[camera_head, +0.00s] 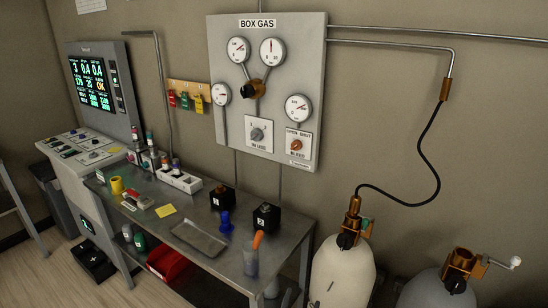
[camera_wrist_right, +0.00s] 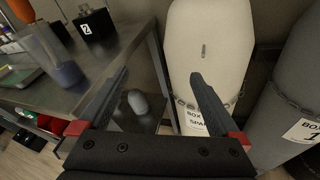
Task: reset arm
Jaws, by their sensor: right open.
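My right gripper (camera_wrist_right: 159,74) shows in the right wrist view with its two dark fingers spread wide and nothing between them. Its fingers point at the narrow space between the steel bench (camera_wrist_right: 125,55) and the cream gas cylinder (camera_wrist_right: 208,45). The right fingertip overlaps the cylinder's body in the picture; I cannot tell whether they touch. I cannot make out either gripper clearly in the head view.
The cream cylinder (camera_head: 341,275) and a grey cylinder (camera_head: 437,291) stand right of the bench (camera_head: 285,238). The bench holds black boxes, a metal tray (camera_head: 199,238) and a cup with an orange-handled tool (camera_head: 251,260). The gas panel (camera_head: 265,85) hangs on the wall.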

